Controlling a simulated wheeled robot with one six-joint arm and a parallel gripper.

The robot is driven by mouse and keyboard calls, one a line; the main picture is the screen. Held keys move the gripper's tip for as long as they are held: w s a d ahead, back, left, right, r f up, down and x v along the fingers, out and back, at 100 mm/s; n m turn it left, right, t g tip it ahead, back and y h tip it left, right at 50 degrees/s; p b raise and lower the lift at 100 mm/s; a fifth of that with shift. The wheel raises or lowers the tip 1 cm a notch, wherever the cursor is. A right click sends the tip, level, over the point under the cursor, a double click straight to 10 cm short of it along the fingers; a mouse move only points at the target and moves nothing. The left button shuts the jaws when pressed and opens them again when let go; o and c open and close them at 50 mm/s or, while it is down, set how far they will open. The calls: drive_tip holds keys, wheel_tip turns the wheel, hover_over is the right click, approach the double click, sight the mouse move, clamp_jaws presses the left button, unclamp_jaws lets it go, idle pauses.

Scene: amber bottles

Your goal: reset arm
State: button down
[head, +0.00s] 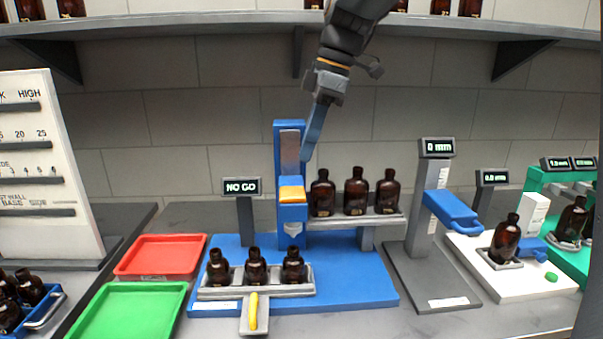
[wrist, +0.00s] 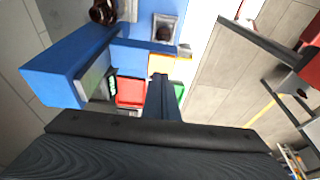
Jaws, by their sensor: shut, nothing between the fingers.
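My gripper (head: 307,157) hangs from the top of the head view, pointing down, beside the upper part of the blue press column (head: 281,131). Its fingers are together with nothing between them. In the wrist view my gripper (wrist: 158,80) also shows as closed fingers, with the blue station and the trays beyond them. The blue station has a yellow-topped block (head: 292,195) on its column, just below my fingertips in the picture. I cannot tell whether my fingers touch the column.
Amber bottles stand on a grey ledge (head: 385,217) and in a front holder (head: 213,293). A NO GO display (head: 241,186), red tray (head: 125,270), green tray (head: 100,325) and 0 mm gauge (head: 437,148) stand around. A shelf (head: 200,22) runs overhead, close behind my arm in the picture.

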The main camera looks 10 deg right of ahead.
drive_tip(key=shift+v, duration=0.8)
drive_tip(key=s+d+f+m+h, duration=0.1)
drive_tip(key=s+d+f+m, duration=0.2)
drive_tip(key=f, duration=0.7)
drive_tip(key=s+d+f+m+h+b, duration=0.1)
drive_tip(key=s+d+f+m, duration=0.3)
drive_tip(key=s+f+m, duration=0.3)
drive_tip(key=s+d+f+m+t+h+b, duration=0.1)
drive_tip(key=s+d+f+m, duration=0.3)
drive_tip(key=f, duration=1)
drive_tip(key=shift+s+m, duration=0.35)
drive_tip(key=shift+m, duration=0.55)
drive_tip(key=shift+s+m, duration=0.4)
drive_tip(key=shift+m, duration=0.5)
